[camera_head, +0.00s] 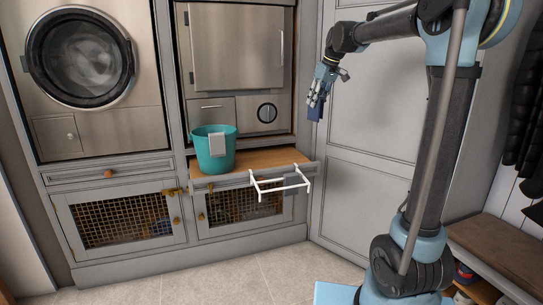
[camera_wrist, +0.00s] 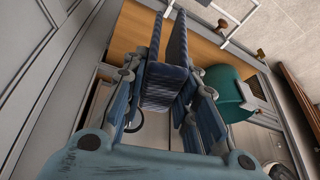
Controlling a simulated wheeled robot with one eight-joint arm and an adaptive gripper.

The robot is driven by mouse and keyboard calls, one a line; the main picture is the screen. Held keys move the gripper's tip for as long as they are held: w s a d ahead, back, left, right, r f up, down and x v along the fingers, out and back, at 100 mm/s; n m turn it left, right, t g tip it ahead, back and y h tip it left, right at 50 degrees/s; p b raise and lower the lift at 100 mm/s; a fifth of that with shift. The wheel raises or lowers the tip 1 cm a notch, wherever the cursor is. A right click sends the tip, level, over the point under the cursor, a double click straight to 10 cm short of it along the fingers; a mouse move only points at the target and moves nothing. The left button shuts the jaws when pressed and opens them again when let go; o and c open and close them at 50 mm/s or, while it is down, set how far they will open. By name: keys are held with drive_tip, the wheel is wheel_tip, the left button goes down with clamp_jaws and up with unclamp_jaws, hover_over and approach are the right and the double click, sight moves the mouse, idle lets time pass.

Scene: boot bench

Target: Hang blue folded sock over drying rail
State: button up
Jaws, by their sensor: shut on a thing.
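The dark blue folded sock (camera_head: 316,113) hangs below my gripper (camera_head: 322,88) in the head view, in front of the tall grey panel. In the wrist view the sock (camera_wrist: 167,82) is gripped between the fingers, with two flaps reaching away from the gripper and a gap between them. My gripper is shut on it. The white drying rail (camera_head: 281,187) sticks out from the front of the wooden shelf, lower and to the left of my gripper. Part of the rail (camera_wrist: 236,22) shows at the top of the wrist view. The sock is clear of the rail.
A teal bucket (camera_head: 205,155) with a grey cloth (camera_head: 217,145) over its rim stands on the wooden shelf (camera_head: 255,164), left of the rail. A wooden bench (camera_head: 500,250) is at the right.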

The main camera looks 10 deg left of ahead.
drive_tip(key=s+a+f+n+g+y, duration=0.1)
drive_tip(key=s+a+f+n+g, duration=0.3)
drive_tip(key=s+a+f+n, duration=1)
wheel_tip(320, 180, down, 5)
drive_tip(key=s+n, duration=0.1)
drive_tip(key=s, duration=0.1)
drive_tip(key=shift+s+a, duration=0.35)
drive_tip(key=shift+a, duration=0.05)
drive_tip(key=shift+d+r, duration=0.1)
drive_tip(key=shift+w+f, duration=0.15)
drive_tip(key=shift+f, duration=2.55)
drive_tip(key=shift+s+d, duration=0.3)
drive_tip(key=shift+s, duration=0.2)
